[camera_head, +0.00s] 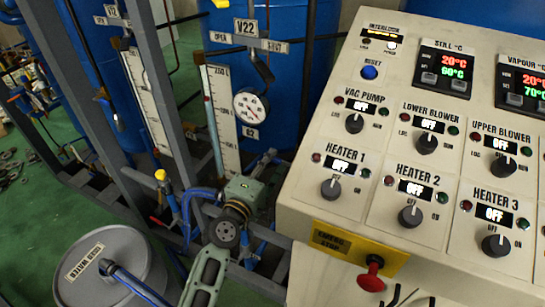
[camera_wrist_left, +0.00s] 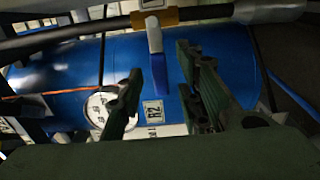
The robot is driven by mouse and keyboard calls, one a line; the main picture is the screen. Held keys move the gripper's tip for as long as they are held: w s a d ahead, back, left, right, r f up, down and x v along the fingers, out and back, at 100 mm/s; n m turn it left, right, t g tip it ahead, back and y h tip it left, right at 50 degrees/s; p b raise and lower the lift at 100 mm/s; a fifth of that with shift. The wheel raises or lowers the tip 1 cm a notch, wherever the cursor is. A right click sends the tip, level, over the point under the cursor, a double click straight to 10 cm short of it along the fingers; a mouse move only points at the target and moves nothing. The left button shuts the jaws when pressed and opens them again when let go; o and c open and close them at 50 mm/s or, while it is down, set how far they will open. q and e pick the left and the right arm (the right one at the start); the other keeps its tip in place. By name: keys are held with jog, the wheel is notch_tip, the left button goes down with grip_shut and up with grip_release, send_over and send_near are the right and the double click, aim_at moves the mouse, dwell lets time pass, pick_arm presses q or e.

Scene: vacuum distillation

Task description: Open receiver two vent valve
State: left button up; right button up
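Receiver two (camera_head: 274,80) is a blue tank with an R2 label (camera_head: 250,133) and a round gauge (camera_head: 250,106). My right gripper is not in view.
A control panel (camera_head: 330,222) with knobs and displays stands close on the right, with a red emergency stop (camera_head: 371,276) on its front. Grey frame posts (camera_head: 155,85) stand left of the tank.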

pick_arm(q)
jog(key=shift+x, duration=1.1)
grip_shut()
